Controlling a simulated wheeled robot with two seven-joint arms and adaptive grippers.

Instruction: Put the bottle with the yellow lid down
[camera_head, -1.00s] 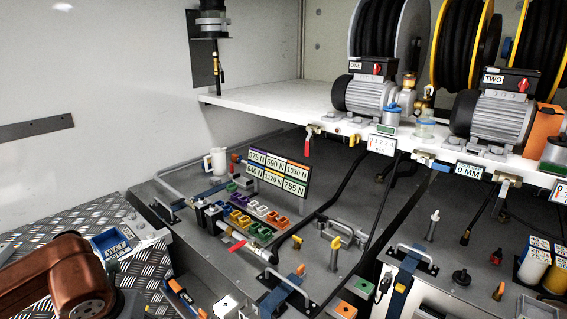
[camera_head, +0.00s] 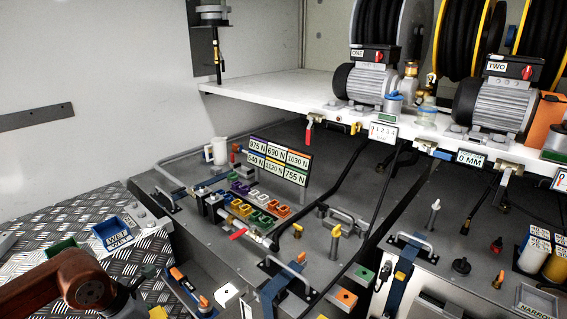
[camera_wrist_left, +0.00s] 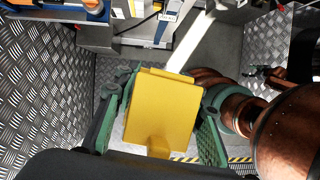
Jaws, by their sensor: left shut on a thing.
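My left gripper (camera_wrist_left: 160,112) is shut on a yellow block-like thing in the left wrist view. Its green fingers press on both sides. I take this as the bottle with the yellow lid (camera_wrist_left: 160,110); only its yellow part shows, and any body below is hidden. In the head view my left arm comes in at the lower left. A small bit of yellow (camera_head: 158,313) shows at its end, at the bottom edge. A dark claw-like shape (camera_wrist_left: 268,76) beside copper links in the left wrist view may be my right gripper; its state is unclear.
A blue bin (camera_head: 113,233) and a green bin (camera_head: 62,248) stand on the chequer-plate floor at left. A grey bench (camera_head: 205,265) carries coloured sockets, handles and a torque sign (camera_head: 280,160). Labelled white and yellow bottles (camera_head: 545,252) stand in a holder at right.

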